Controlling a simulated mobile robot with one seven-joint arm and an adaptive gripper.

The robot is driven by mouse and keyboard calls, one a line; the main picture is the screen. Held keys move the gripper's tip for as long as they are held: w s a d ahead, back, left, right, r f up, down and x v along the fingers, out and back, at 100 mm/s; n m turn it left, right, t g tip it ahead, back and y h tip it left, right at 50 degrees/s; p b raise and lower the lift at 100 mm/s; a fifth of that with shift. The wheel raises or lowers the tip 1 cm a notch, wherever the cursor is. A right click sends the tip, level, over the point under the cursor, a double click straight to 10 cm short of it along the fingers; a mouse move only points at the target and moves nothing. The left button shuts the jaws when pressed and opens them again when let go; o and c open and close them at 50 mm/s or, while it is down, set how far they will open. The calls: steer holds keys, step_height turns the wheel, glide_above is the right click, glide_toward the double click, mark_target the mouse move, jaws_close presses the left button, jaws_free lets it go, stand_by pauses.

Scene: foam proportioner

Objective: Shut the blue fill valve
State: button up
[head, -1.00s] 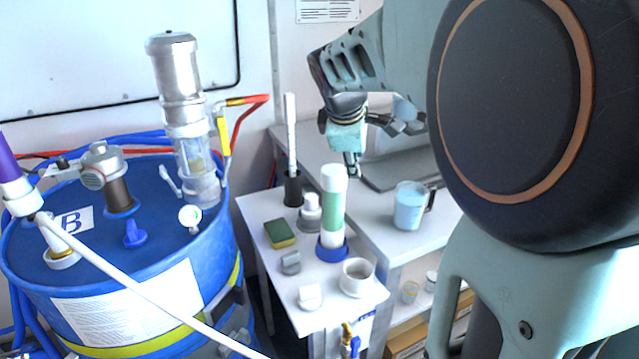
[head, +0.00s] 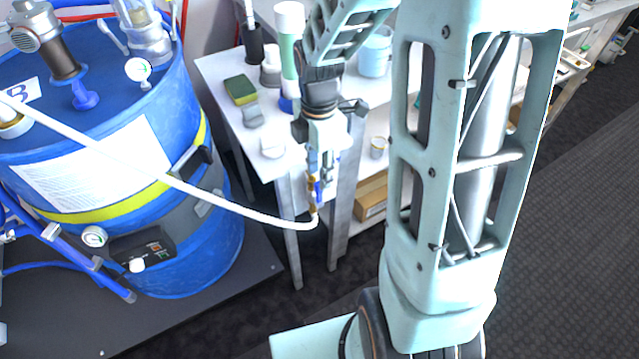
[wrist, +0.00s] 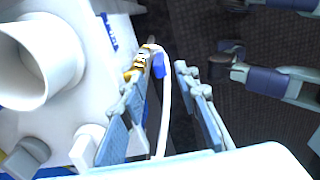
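The blue fill valve is a brass fitting with a small blue lever (head: 319,189) at the front edge of the small white table. In the wrist view the blue lever (wrist: 158,65) shows between my fingertips, beside the brass body (wrist: 139,62). My gripper (head: 318,165) points down just above the valve in the head view. In the wrist view my gripper (wrist: 162,70) is open, with one finger on each side of the lever. I cannot tell whether a finger touches it. The gripper partly hides the valve in the head view.
A white hose (head: 240,209) runs from the blue drum (head: 190,255) to the valve. The small table (head: 225,75) holds a sponge (head: 240,89), a white-green bottle (head: 288,55) and a white cup (wrist: 30,65). A measuring jug (head: 375,55) stands behind.

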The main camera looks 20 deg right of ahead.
mark_target(319, 195)
steer(key=shift+f+b, duration=0.35)
steer(key=shift+f, duration=1.95)
jaws_close()
